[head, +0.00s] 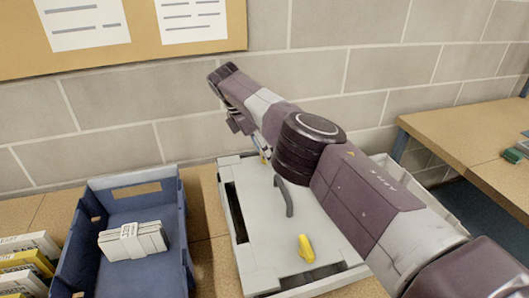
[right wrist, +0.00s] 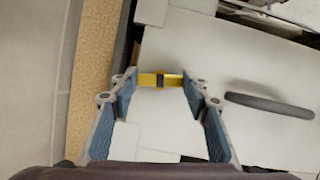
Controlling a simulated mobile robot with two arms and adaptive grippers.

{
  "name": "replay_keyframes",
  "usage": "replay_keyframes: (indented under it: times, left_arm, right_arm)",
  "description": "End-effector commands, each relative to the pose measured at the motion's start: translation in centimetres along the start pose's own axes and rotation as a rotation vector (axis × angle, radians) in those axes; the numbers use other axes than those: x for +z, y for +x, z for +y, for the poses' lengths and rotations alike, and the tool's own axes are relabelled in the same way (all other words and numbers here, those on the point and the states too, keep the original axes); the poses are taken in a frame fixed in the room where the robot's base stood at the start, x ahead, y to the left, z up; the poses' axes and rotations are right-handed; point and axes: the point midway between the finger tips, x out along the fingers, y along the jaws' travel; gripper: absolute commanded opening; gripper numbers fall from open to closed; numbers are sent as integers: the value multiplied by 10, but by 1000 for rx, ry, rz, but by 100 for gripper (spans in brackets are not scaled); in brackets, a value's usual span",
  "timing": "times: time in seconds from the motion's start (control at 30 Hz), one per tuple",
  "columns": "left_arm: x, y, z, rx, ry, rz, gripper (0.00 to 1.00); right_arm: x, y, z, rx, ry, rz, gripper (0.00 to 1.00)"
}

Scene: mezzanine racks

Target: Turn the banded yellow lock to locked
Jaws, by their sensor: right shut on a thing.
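The banded yellow lock (right wrist: 160,80) is a short yellow bar with a dark band across its middle, on the pale grey lid in the right wrist view. My right gripper (right wrist: 158,84) is shut on it, one fingertip at each end of the bar. In the head view my right gripper (head: 263,151) is at the far left part of the lid, and my arm hides most of the lock there. A second yellow lock (head: 306,248), with no band that I can see, stands near the lid's front edge. My left gripper is not in view.
A dark curved handle (head: 284,196) stands on the lid (head: 262,235) between the two locks; it also shows in the right wrist view (right wrist: 268,105). A blue bin (head: 183,215) with banded white packs is at left. A block wall is behind.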

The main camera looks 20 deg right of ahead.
Motion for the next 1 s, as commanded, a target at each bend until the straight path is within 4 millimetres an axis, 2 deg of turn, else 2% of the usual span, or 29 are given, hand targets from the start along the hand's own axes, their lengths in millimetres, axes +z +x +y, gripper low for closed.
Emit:
replay_keyframes:
  times: [0.03, 0.7, 0.73, 0.87, 1.0]
  left_arm:
    - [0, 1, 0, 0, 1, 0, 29]
    - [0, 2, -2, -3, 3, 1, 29]
    - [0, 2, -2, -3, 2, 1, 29]
    - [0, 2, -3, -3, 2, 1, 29]
    - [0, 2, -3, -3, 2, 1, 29]
  right_arm:
    - [-6, 4, -3, -14, 4, 7, 0]
    - [-2, 1, -2, -13, 37, 10, 0]
    - [-2, 1, -2, -13, 37, 10, 46]
    - [-1, 0, -2, -11, 37, 8, 60]
    - [0, 0, -1, -10, 38, 6, 61]
